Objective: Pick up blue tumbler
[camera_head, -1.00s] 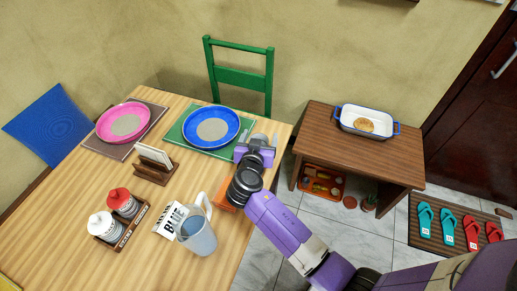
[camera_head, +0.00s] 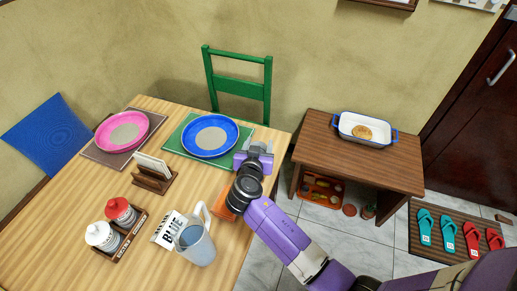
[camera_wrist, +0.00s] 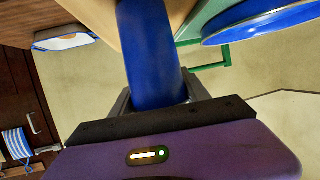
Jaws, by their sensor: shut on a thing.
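The blue tumbler (camera_wrist: 150,50) fills the upper middle of the wrist view. It is a smooth, deep blue cylinder, and its far end runs out of the picture. My gripper (camera_wrist: 157,97) is shut on it, with one dark finger on each side. In the head view my gripper (camera_head: 254,152) is over the right edge of the wooden table (camera_head: 75,215), beside the blue plate. The tumbler cannot be made out there, with the gripper and wrist in front. I cannot tell whether it touches the table.
A blue plate (camera_head: 210,135) on a green mat is left of my gripper. A side table (camera_head: 330,150) is at right.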

